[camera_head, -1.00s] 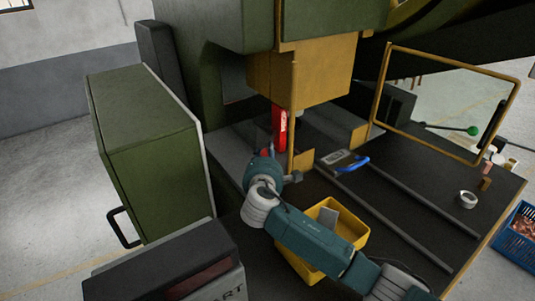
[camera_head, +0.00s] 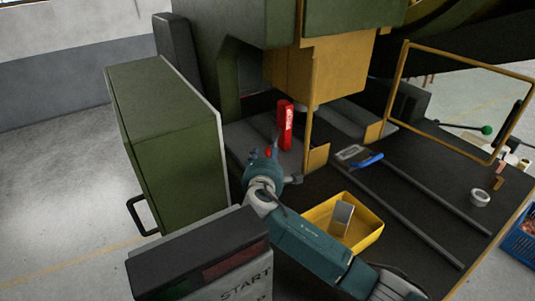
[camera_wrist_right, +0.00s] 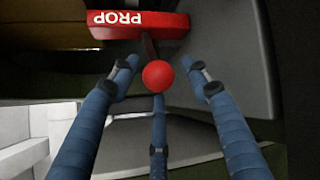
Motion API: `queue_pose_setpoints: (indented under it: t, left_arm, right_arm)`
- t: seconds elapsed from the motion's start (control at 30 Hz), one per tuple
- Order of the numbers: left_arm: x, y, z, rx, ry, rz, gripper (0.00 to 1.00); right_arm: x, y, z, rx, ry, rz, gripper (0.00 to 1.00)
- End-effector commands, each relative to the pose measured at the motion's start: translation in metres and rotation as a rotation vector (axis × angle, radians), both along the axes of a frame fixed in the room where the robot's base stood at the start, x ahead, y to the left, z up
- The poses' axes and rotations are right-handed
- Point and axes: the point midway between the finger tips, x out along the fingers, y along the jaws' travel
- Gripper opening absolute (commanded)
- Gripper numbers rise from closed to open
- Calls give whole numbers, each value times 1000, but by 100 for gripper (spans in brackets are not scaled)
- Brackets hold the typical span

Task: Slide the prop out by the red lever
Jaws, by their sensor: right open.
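The red prop (camera_head: 285,125) stands upright under the yellow press block in the head view. The wrist view shows the prop (camera_wrist_right: 137,24) as a red bar marked PROP across the top. A dark stem runs from it to a red ball, the lever's knob (camera_wrist_right: 158,76). The knob also shows in the head view (camera_head: 267,152). My right gripper (camera_wrist_right: 160,80) is open, its three blue fingers spread around the knob, with gaps visible at the sides. Contact cannot be told. In the head view this gripper (camera_head: 263,155) is in front of the prop. My left gripper is out of view.
The yellow press block (camera_head: 290,72) hangs above. A yellow bin (camera_head: 318,215) with a grey piece sits beside my right arm. A green cabinet (camera_head: 170,140) and the START console (camera_head: 205,265) stand left. A yellow-framed guard (camera_head: 402,75) is right. A blue-handled tool (camera_head: 368,160) lies on the table.

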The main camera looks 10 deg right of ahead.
Motion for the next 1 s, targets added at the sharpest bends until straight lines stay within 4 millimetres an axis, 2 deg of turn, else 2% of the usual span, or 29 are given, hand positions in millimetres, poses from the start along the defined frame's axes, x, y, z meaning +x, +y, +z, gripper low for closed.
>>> queue_pose_setpoints:
  t: [0.3, 0.43, 0.6, 1.0]
  left_arm:
    - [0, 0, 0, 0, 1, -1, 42]
    - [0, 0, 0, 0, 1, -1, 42]
    - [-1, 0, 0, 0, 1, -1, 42]
    - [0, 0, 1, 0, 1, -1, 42]
  right_arm:
    - [-48, 17, 10, 3, 3, 5, 47]
    - [-62, 22, 13, 1, 2, 6, 47]
    - [-68, 24, 15, 0, 2, 6, 47]
    - [-67, 24, 16, 4, -3, 6, 47]
